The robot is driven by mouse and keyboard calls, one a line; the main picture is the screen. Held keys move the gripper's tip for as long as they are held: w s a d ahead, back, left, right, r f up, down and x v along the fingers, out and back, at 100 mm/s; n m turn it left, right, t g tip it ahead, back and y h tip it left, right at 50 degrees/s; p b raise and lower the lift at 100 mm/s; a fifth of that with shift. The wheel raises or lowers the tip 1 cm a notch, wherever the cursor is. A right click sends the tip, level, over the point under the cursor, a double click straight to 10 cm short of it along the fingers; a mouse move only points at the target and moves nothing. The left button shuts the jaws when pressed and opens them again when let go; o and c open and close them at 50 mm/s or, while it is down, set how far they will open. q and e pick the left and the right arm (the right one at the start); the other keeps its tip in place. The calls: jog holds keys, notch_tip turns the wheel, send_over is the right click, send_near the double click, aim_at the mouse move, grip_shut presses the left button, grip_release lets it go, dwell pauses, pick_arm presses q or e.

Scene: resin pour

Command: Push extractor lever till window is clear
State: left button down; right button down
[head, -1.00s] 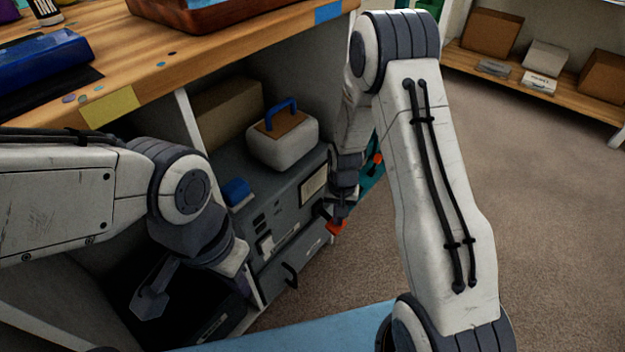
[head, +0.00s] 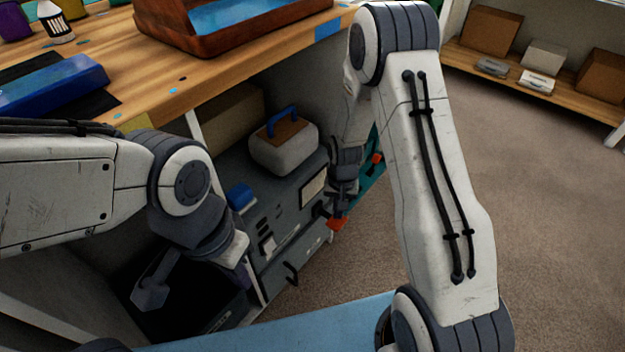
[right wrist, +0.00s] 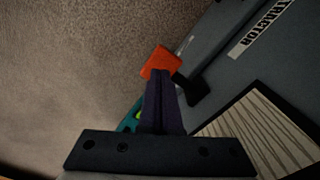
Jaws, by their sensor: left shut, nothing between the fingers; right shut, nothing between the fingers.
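The grey extractor (head: 290,215) stands under the bench in the head view. Part of its lettering shows in the right wrist view. Its lever has an orange knob (head: 337,223) at the right front edge; the knob (right wrist: 160,62) and a short black arm also show in the right wrist view. The black-framed window (right wrist: 262,128) shows pale, slanted stripes; it looks light tan in the head view (head: 313,187). My right gripper (right wrist: 161,75) is shut and empty, its tips at the knob, seemingly touching it. My left gripper (head: 241,278) is shut and empty, low at the left, partly hidden.
A pale box with a blue handle (head: 284,150) sits on the extractor. A blue thing (head: 240,195) lies to its left. The wooden bench top (head: 215,85) overhangs from above, with a brown tray (head: 178,38) on it. Open carpet (head: 540,200) lies to the right.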

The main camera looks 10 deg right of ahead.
jog(key=shift+r, duration=0.1)
jog(key=r+p, duration=0.1)
jog(key=s+d+r+p, duration=0.1)
jog(key=r+p, duration=0.1)
jog(key=s+r+p, duration=0.1)
jog(key=p, duration=0.1)
jog(key=shift+s+d+r, duration=0.2)
jog(key=shift+d+r, duration=0.2)
dwell(0.4)
